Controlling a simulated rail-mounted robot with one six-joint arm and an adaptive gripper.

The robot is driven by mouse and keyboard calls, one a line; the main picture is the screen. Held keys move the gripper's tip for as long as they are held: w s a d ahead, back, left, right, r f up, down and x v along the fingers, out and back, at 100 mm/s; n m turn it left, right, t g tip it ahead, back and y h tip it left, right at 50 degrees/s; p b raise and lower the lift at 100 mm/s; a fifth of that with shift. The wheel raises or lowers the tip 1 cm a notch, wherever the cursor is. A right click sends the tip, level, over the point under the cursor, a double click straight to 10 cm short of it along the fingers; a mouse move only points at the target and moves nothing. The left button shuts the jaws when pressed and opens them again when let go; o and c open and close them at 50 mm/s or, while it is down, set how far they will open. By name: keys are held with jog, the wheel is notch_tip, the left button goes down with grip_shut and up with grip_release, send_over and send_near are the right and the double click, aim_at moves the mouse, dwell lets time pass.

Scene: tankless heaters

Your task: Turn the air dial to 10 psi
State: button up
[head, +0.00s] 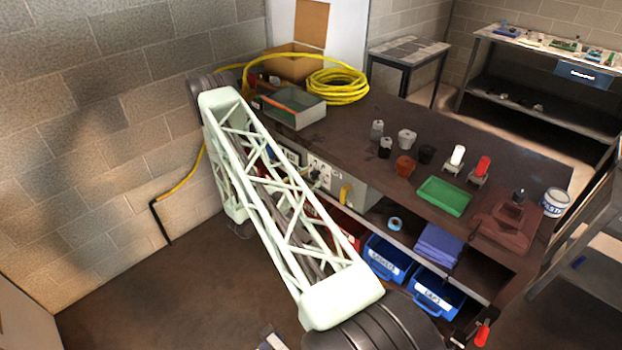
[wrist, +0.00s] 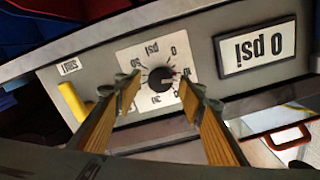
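The air dial (wrist: 160,79) is a dark round knob on a white scale plate, upside down in the wrist view. A small light mark shows on the knob's right side, near the 10; its exact reading is hard to tell. The display (wrist: 256,45) beside it reads 0 psi. My gripper (wrist: 158,86) is open, with its two yellow-orange fingers on either side of the knob. I see gaps between the fingertips and the knob; contact is not clear.
A yellow handle (wrist: 73,101) stands out from the panel close to the left finger. In the head view the panel is at the front of the dark bench (head: 350,125). Blue bins (head: 388,259) sit on the shelf below, and a yellow hose (head: 338,86) lies on top.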

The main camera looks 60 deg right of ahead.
jog(key=w+a, duration=0.1)
jog(key=a, duration=0.9)
jog(key=shift+w+a, duration=0.3)
jog(key=shift+w, duration=0.1)
dwell(0.5)
jog(key=s+a+r+m+g+y, duration=0.1)
jog(key=a+r+m+g, duration=0.1)
jog(key=r+m, duration=0.55)
jog(key=s+a+r+m+g+y, duration=0.1)
jog(key=a+r+m+y, duration=0.2)
jog(key=r, duration=0.8)
jog(key=s+a+r+m+y, duration=0.2)
jog(key=s+a+r+m, duration=0.3)
jog(key=r, duration=0.3)
jog(key=s+a+r+m+y, duration=0.1)
jog(key=s+a+r+m, duration=0.1)
jog(key=a+r+m, duration=0.45)
jog(key=s+a+r+m+t+y, duration=0.3)
jog(key=s+a+r+m, duration=0.3)
jog(key=a, duration=0.5)
jog(key=s+a+r+m+t+y+b, duration=0.1)
jog(key=s+a+r+m+t+y, duration=0.2)
jog(key=s+a+r+m, duration=0.3)
jog(key=s+a+r+m+t+y+b, duration=0.1)
jog(key=s+a+r+m+t+y, duration=0.3)
jog(key=a+m, duration=0.9)
jog(key=shift+s+a+r+y, duration=0.4)
jog(key=shift+s+a+r, duration=0.65)
jog(key=shift+s+a, duration=0.95)
